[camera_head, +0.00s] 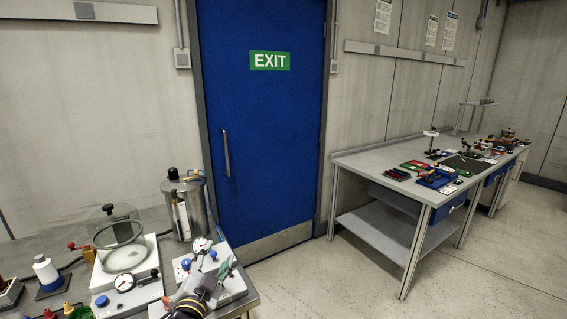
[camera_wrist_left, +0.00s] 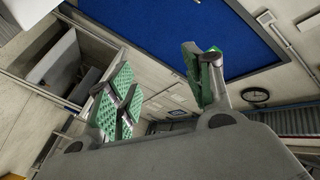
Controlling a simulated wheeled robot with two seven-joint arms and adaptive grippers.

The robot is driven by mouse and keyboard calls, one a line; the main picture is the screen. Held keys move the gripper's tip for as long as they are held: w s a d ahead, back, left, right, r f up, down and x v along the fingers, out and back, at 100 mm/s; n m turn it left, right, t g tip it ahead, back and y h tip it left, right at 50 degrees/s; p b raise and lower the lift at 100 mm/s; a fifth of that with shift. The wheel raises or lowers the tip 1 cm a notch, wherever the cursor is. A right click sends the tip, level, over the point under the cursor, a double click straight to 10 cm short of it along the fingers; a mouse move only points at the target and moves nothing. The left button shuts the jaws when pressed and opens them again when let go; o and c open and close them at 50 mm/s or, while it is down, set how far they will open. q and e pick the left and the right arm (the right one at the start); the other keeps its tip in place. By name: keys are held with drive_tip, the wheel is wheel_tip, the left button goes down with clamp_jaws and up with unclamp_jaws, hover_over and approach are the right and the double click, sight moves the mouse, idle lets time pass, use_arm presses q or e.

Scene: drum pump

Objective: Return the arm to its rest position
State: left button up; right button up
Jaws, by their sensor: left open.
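My left gripper (camera_head: 220,276) reaches in from the bottom of the head view, in front of a white box with a dial and blue knobs (camera_head: 237,286) at the near bench's right end. Its green-padded fingers are apart and hold nothing. In the left wrist view the open fingers (camera_wrist_left: 165,90) show against the far wall, the blue door and a wall clock (camera_wrist_left: 255,95). The lower part of my left arm is cut off by the frame. My right gripper does not show.
The near bench holds a metal cylinder (camera_head: 187,207), a glass bell jar (camera_head: 120,240) on a white base, and a white bottle (camera_head: 46,272). A blue exit door (camera_head: 262,130) stands behind. A second workbench (camera_head: 352,163) with small parts stands right. Open floor lies between.

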use_arm(q)
drive_tip(key=s+a+f+n+g+y, duration=0.1)
drive_tip(key=s+a+f+n+g, duration=0.15)
drive_tip(key=s+f+g, duration=0.4)
drive_tip(key=s+a+f+n+g+y, duration=0.1)
drive_tip(key=s+a+f+n+g, duration=0.2)
drive_tip(key=f, duration=0.6)
drive_tip(key=s+d+f+n+g+h, duration=0.15)
drive_tip(key=s+f+g, duration=0.45)
drive_tip(key=s, duration=0.9)
wheel_tip(320, 180, down, 35)
drive_tip(key=s+a, duration=0.2)
drive_tip(key=s+a+f, duration=0.3)
drive_tip(key=s+f, duration=0.6)
drive_tip(key=s, duration=0.1)
drive_tip(key=s+a+f, duration=0.2)
drive_tip(key=s+f, duration=0.8)
drive_tip(key=s, duration=0.1)
drive_tip(key=shift+s+a+m+g+y, duration=0.2)
drive_tip(key=shift+a+m+g+y, duration=0.2)
drive_tip(key=shift+g+y, duration=0.05)
